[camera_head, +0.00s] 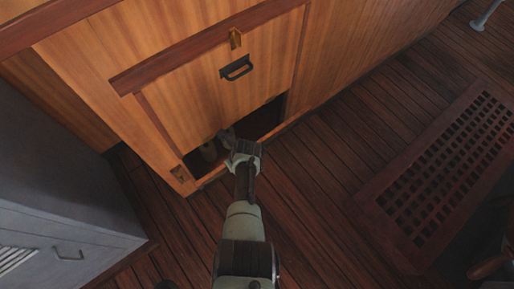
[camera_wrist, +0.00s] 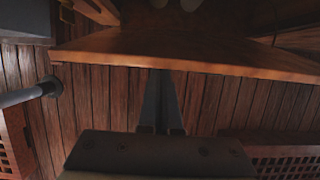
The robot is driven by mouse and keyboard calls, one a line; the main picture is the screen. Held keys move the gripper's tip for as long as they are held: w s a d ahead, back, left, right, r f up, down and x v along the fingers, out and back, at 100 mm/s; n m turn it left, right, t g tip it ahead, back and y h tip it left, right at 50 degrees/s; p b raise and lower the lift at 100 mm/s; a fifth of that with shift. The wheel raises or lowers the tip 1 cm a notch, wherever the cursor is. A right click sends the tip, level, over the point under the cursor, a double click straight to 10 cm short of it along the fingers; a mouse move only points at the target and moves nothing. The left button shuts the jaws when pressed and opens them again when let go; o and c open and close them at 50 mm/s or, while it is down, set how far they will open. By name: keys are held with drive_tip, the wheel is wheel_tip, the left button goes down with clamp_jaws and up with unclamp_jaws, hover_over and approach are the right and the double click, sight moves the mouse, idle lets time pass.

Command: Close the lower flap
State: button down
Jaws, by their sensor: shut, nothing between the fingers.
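A wooden flap (camera_head: 215,85) with a dark pull handle (camera_head: 236,68) is on the cabinet front in the head view. A brass catch (camera_head: 235,38) sits above the handle. A dark opening (camera_head: 265,118) shows below the flap's lower edge, so the flap does not fill its frame. Its exact tilt is unclear. My gripper (camera_head: 226,136) is at this opening, below the flap, its tips partly hidden in shadow. In the wrist view my gripper (camera_wrist: 163,80) is shut and empty, its fingers close to a wooden board edge (camera_wrist: 200,54). Contact cannot be told.
Pale rounded objects (camera_head: 208,152) stand in the dark opening. A grey metal cabinet (camera_head: 60,190) stands at left. A slatted floor grate (camera_head: 450,165) lies at right. The plank floor (camera_head: 320,190) between is clear. A grey post shows in the wrist view (camera_wrist: 30,93).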

wheel_tip(320, 180, up, 10)
drive_tip(key=p, duration=0.6)
drive_tip(key=shift+s+f, duration=0.2)
drive_tip(key=shift+s, duration=0.05)
drive_tip(key=shift+d, duration=0.1)
